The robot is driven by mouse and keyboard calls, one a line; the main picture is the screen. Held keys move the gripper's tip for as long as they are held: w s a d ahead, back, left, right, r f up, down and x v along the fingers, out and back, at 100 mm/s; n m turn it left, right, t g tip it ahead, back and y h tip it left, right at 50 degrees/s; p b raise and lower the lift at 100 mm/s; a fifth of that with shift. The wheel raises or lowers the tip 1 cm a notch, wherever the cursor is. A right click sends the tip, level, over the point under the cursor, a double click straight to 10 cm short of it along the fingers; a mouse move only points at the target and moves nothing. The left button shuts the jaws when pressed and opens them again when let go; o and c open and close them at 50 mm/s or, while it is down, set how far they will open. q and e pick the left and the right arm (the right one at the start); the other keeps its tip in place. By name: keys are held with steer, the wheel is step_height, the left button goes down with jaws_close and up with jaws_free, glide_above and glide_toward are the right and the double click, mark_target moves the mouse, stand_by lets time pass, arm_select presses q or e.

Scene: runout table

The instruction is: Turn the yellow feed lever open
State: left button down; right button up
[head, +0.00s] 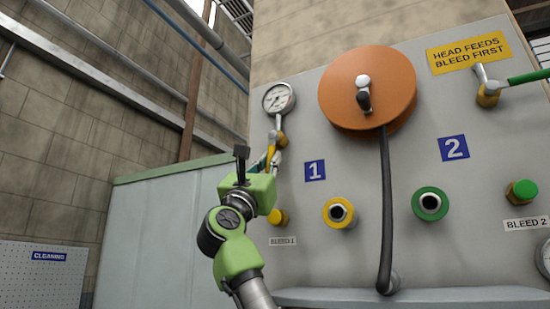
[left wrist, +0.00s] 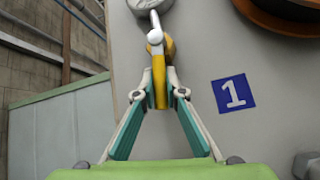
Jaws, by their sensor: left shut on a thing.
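The yellow feed lever (left wrist: 159,82) hangs down from its brass valve (left wrist: 168,48) in the left wrist view. In the head view the lever (head: 270,153) shows in part below the pressure gauge (head: 279,98), left of the blue 1 sign (head: 315,170). My left gripper (left wrist: 161,100) is shut on the lever, with its teal-padded fingers on either side of it. In the head view my green gripper body (head: 258,190) hides part of the fingers. My right gripper is not in view.
An orange hose reel (head: 350,88) with a black hose (head: 386,210) is right of the valve. A yellow bleed knob (head: 278,217) sits close below my gripper. A green lever (head: 528,76) and green knob (head: 521,191) are far right. A pale cabinet (head: 160,240) stands left.

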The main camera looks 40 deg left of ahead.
arm_select(q)
steer(key=shift+w+d+f+n+g+y, duration=0.15)
steer(key=shift+w+d+n+g+y, duration=0.2)
steer(key=shift+n, duration=0.25)
steer(key=shift+f+n+g+y, duration=0.15)
steer(key=shift+n+g+y, duration=0.5)
steer(key=shift+n+y, duration=0.7)
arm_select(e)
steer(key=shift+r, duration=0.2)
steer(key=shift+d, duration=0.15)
arm_select(q)
steer(key=c, duration=2.1)
jaws_free()
steer(key=shift+s, duration=0.1)
steer(key=shift+c, duration=0.2)
steer(key=shift+o, duration=0.3)
steer(key=shift+d, duration=0.1)
steer(key=shift+s, duration=0.2)
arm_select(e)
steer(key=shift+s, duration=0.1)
